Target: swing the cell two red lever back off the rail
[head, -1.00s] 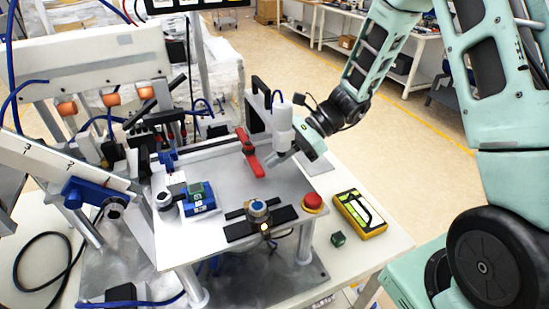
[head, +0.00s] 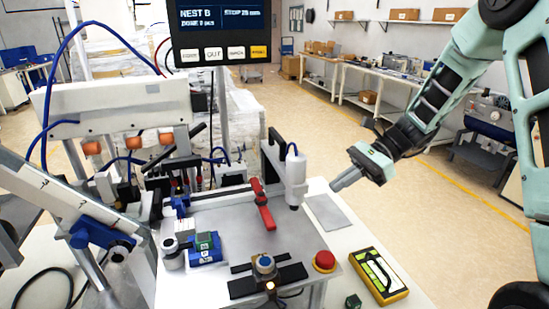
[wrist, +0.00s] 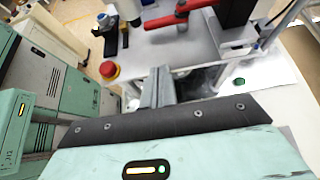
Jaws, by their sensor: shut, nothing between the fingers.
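The red lever (head: 264,207) lies on the grey plate of the fixture, its long arm reaching from the back edge toward the front. A grey rail (head: 216,194) runs along the back of the plate; I cannot tell whether the lever touches it. The lever also shows at the top of the wrist view (wrist: 181,17). My gripper (head: 334,187) is shut and empty, to the right of the lever and apart from it, past a white cylinder. Its fingers (wrist: 157,84) show together in the wrist view, with nothing between them.
The white upright cylinder (head: 296,178) stands between the lever and my gripper. A red button (head: 324,261) and a blue-topped knob (head: 265,264) sit at the plate's front. A yellow device (head: 378,276) lies on the table at right. A screen (head: 221,28) hangs above.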

